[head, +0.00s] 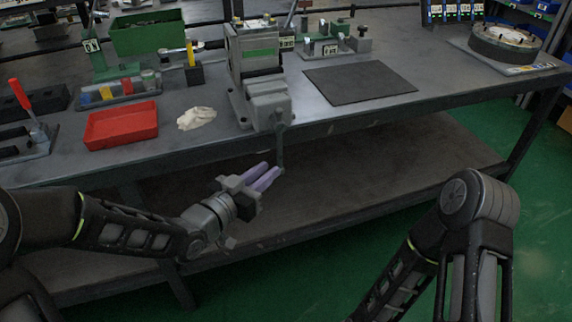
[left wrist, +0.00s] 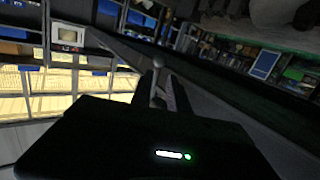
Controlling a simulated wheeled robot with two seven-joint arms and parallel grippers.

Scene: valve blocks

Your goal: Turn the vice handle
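The grey vice (head: 268,100) is mounted at the front edge of the workbench. Its thin handle (head: 281,148) hangs down below the bench top in front of the edge. My left gripper (head: 274,167) is below the bench edge, its two purple fingers a little apart, with the tips close to the handle's lower end. I cannot tell whether they touch it. In the left wrist view, a rod with a ball end (left wrist: 158,63) shows just beyond the dark gripper body. My right arm is at the lower right; its gripper is out of view.
The workbench holds a red tray (head: 121,126), a pale cloth (head: 196,118), a flat dark mat (head: 358,83) and a round fixture (head: 504,42). The bench's front edge lies just above my left gripper. A lower shelf (head: 400,160) is mostly bare.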

